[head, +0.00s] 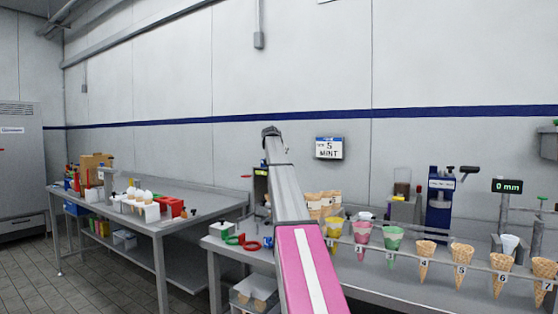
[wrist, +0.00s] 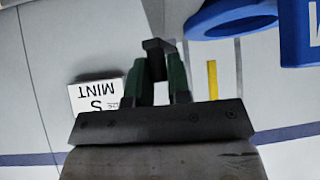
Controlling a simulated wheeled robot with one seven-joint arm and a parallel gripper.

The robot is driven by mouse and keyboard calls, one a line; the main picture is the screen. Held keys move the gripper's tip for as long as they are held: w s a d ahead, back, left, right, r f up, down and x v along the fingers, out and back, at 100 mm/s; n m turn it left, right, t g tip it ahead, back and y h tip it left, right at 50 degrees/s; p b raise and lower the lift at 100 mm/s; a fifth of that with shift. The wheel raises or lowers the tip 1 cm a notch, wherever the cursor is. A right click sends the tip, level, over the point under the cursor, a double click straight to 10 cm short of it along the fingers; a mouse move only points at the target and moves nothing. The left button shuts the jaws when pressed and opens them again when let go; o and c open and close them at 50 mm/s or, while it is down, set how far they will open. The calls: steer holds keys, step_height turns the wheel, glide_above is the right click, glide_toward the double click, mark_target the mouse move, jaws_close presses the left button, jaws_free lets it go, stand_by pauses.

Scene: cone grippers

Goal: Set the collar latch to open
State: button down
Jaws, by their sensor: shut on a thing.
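My gripper (wrist: 156,68) has dark green fingers, closed on a small dark handle (wrist: 158,46) that shows between and just beyond the fingertips in the wrist view. The handle looks like the collar latch, but its full shape and its setting cannot be told. A blue ring-shaped part (wrist: 232,18) is at the upper right of the wrist view, apart from the fingers. In the head view my arm reaches up the middle and hides the gripper and most of what stands behind it. A dark device (head: 261,184) with a bit of yellow shows just left of my arm.
A blue press (head: 440,200) and several cones in a numbered rack, including a waffle cone (head: 461,256), fill the right bench. A MINT sign (head: 329,148) hangs on the wall and shows upside down in the wrist view (wrist: 95,95). A left table (head: 165,226) holds small items.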

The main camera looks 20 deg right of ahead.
steer(key=shift+s+d+n+t+y, duration=0.15)
steer(key=shift+d+n+t+y, duration=0.4)
steer(key=shift+n+y, duration=0.6)
steer(key=shift+s+d+n+t+y, duration=0.15)
steer(key=shift+d+n+t+y, duration=0.4)
steer(key=shift+n, duration=0.95)
steer(key=shift+s+d+n+t+y, duration=0.15)
steer(key=shift+d+n+t+y, duration=0.15)
steer(key=shift+d+n+y, duration=0.85)
steer(key=shift+a+n, duration=0.3)
steer(key=shift+a, duration=0.1)
steer(key=c, duration=1.1)
jaws_free()
steer(key=v, duration=1)
steer(key=shift+s+r, duration=0.25)
